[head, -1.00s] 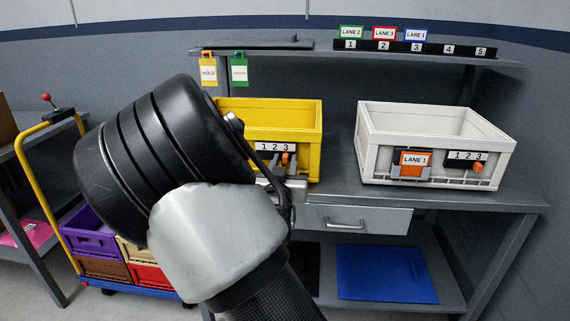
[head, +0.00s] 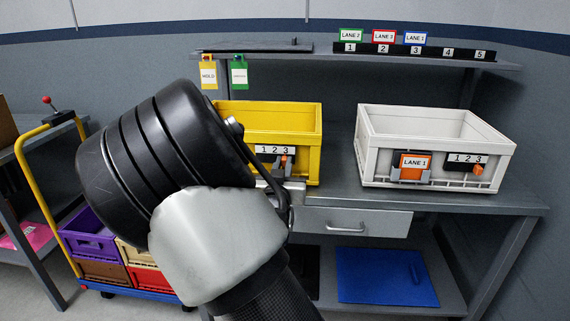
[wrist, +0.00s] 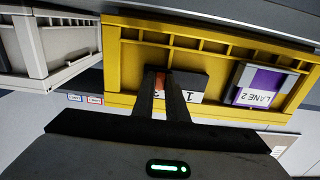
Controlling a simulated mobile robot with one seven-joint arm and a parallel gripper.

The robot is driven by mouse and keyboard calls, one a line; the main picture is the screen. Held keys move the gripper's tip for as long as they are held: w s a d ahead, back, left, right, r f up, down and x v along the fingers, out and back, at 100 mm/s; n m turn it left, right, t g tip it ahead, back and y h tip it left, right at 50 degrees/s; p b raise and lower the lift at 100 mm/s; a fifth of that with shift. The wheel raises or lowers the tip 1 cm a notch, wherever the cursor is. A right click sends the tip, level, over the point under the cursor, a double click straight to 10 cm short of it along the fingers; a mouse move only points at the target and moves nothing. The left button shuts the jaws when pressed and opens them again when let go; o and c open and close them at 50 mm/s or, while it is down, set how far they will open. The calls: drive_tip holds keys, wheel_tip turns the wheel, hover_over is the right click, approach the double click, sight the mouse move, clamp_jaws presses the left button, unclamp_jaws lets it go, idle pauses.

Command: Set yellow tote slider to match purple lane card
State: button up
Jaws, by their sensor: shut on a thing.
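The yellow tote (head: 312,140) stands on the bench, partly hidden by my arm in the head view. It shows upside down in the wrist view (wrist: 120,55), where its purple card (wrist: 262,85) reads LANE 2. The tote's 1 2 3 scale (head: 275,150) is on its front. My gripper (wrist: 165,82) is at the scale, with its fingers shut on the orange slider knob (wrist: 157,82), which is mostly hidden between them. The digit 1 shows beside the fingers. The exact slider position is hard to read.
The shelf's number rail (head: 400,50) has LANE 2 above 1, LANE 3 above 2 and LANE 1 above 3. A white tote (head: 365,150) with an orange LANE 1 card and its own slider stands to the right. A cart (head: 50,200) with crates is at left.

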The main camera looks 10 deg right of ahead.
drive_tip(key=shift+w+a, duration=0.2)
drive_tip(key=shift+a, duration=0.45)
drive_tip(key=shift+w+a, duration=0.2)
drive_tip(key=shift+a, duration=0.45)
idle(0.4)
drive_tip(key=o, duration=0.6)
drive_tip(key=p+v, duration=0.1)
drive_tip(key=v, duration=0.6)
drive_tip(key=shift+p, duration=0.35)
drive_tip(key=shift+d, duration=0.1)
